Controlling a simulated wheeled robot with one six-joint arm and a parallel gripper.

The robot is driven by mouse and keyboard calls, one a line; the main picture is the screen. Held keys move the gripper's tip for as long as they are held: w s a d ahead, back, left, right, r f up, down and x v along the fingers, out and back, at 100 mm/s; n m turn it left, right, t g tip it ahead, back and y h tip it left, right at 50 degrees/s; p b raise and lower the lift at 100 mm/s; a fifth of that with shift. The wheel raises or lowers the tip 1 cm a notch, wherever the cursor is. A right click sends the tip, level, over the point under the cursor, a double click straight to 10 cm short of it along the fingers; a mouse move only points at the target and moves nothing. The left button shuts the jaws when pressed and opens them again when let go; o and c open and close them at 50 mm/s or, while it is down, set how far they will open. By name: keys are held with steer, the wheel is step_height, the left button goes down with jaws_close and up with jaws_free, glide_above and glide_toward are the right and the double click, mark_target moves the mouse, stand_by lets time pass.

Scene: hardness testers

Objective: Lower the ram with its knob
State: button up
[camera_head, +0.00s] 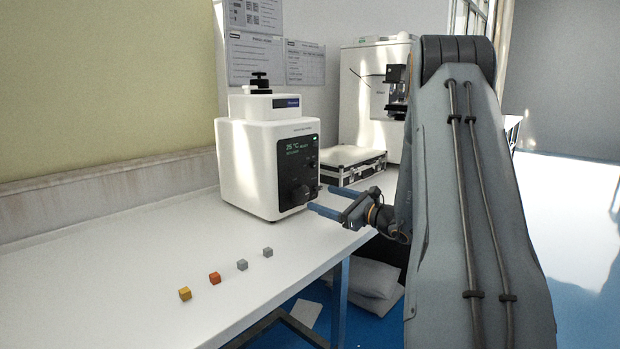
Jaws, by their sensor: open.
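A white tester (250,165) stands on the bench with a dark front panel. Its screen (301,147) shows green text with "25 °C". A dark round knob (301,194) sits low on the panel. A black knob (260,82) stands on top of the tester. I cannot tell which of these moves the ram, and no ram is clearly visible. My gripper (318,199) is open and empty, with its two blue-grey fingers pointing left toward the lower front of the tester, close to the dark round knob. I cannot tell if they touch anything.
Several small cubes, including a yellow one (185,294) and an orange one (215,278), lie on the white bench (90,265). A silver case (352,165) and a larger white machine (368,90) stand behind. My arm covers the right side. The bench's left part is clear.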

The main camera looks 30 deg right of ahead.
mark_target(303, 194)
steer(key=shift+s+a+r+m+p, duration=0.1)
steer(key=shift+s+a+m+p, duration=0.25)
steer(key=shift+m+p, duration=0.5)
steer(key=shift+a+f+m+p, duration=0.1)
steer(key=shift+f+m+p, duration=0.15)
steer(key=shift+p, duration=0.1)
steer(key=shift+x, duration=3.8)
steer(key=shift+f, duration=0.1)
steer(key=c, duration=1.1)
steer(key=shift+o, duration=0.2)
